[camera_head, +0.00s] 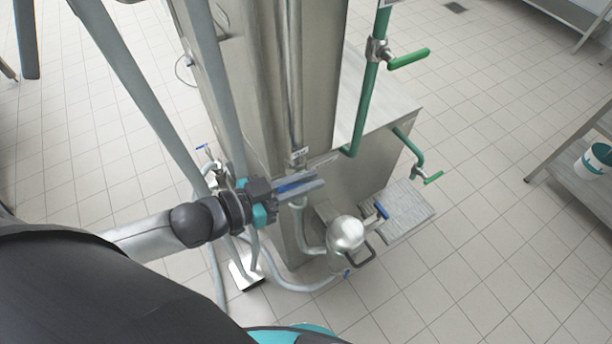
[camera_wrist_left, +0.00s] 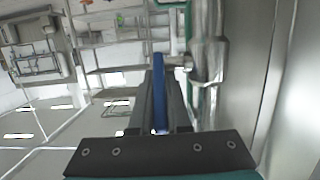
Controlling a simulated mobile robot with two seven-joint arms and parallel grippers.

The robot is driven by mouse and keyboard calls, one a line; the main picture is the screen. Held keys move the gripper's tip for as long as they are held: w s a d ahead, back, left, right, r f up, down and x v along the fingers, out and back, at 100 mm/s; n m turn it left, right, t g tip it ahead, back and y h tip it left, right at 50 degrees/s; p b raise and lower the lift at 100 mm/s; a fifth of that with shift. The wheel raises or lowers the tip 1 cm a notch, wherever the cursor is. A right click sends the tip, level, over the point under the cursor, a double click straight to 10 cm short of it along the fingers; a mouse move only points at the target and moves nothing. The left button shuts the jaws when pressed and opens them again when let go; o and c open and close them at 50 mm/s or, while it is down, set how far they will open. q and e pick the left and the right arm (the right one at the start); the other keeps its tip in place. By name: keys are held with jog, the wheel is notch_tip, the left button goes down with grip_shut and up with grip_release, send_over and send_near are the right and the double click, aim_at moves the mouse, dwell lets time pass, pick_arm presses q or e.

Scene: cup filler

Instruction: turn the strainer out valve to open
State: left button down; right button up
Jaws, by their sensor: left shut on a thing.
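A blue valve handle (camera_head: 296,186) sits by the vertical steel pipe (camera_head: 294,90) on the front of the steel cabinet. My left gripper (camera_head: 318,184) is shut on this handle. In the left wrist view the blue handle (camera_wrist_left: 158,85) lies between the two dark fingers, and a short stem joins it to the pipe fitting (camera_wrist_left: 207,60) at right. A small label (camera_head: 299,153) is on the pipe just above. The fingers hide part of the handle and valve body, so I cannot tell the valve's exact position. My right gripper is out of view.
A round steel housing (camera_head: 345,234) stands low beside another blue handle (camera_head: 381,210). Green pipes with green handles (camera_head: 408,59) are at the right of the steel cabinet (camera_head: 260,60). Grey hoses run near the floor. Tiled floor (camera_head: 480,270) is free at lower right.

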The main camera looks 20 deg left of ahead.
pick_arm(q)
jog(key=c, duration=0.9)
grip_release()
jog(key=p+v, duration=0.2)
jog(key=v, duration=1.3)
jog(key=shift+a, duration=0.15)
jog(key=shift+c, duration=0.2)
